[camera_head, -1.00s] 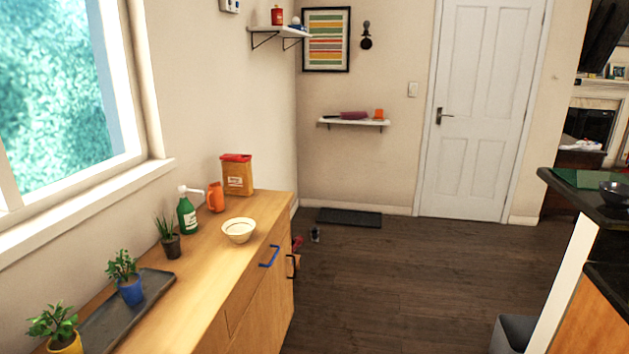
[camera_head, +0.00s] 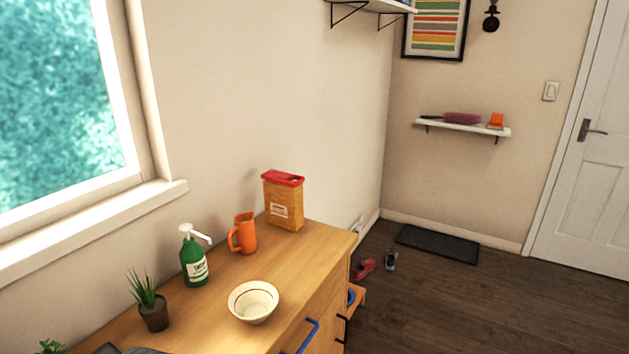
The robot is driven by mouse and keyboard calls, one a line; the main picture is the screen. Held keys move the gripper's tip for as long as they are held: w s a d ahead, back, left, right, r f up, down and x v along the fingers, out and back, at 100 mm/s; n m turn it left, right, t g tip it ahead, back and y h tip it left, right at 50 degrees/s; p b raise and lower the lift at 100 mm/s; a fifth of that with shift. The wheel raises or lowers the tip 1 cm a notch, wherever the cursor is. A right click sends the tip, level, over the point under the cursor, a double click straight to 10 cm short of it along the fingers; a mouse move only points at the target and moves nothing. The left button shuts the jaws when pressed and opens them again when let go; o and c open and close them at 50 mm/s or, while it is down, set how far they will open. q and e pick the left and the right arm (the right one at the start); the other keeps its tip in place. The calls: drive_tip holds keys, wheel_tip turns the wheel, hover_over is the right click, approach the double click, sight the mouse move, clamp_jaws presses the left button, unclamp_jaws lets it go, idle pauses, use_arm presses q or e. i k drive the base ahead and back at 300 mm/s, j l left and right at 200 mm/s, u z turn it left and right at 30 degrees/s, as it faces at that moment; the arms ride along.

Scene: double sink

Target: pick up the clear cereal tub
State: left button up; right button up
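The cereal tub (camera_head: 284,203) stands upright at the far end of the wooden counter (camera_head: 228,276), close to the wall. It has a red lid, a see-through body filled with orange-brown contents and a pale label on its front. An orange mug (camera_head: 244,235) stands just to its left, a little nearer to me. Neither of my grippers shows in the head view.
A green soap pump bottle (camera_head: 194,262), a cream bowl (camera_head: 254,301) and a small potted plant (camera_head: 150,303) stand on the counter nearer to me. The dark floor (camera_head: 440,310) right of the counter is mostly open. Shoes (camera_head: 364,268) lie beyond the counter's end.

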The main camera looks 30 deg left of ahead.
sight(283, 191)
drive_tip(key=i, duration=2.4)
drive_tip(key=i+u, duration=0.15)
drive_tip(key=u, duration=0.25)
drive_tip(key=i+l+u, duration=0.1)
drive_tip(key=u, duration=0.25)
drive_tip(key=i+l+u, duration=0.1)
drive_tip(key=i+u, duration=0.15)
drive_tip(key=u, duration=0.15)
drive_tip(key=i+l+u, duration=0.1)
drive_tip(key=u, duration=0.25)
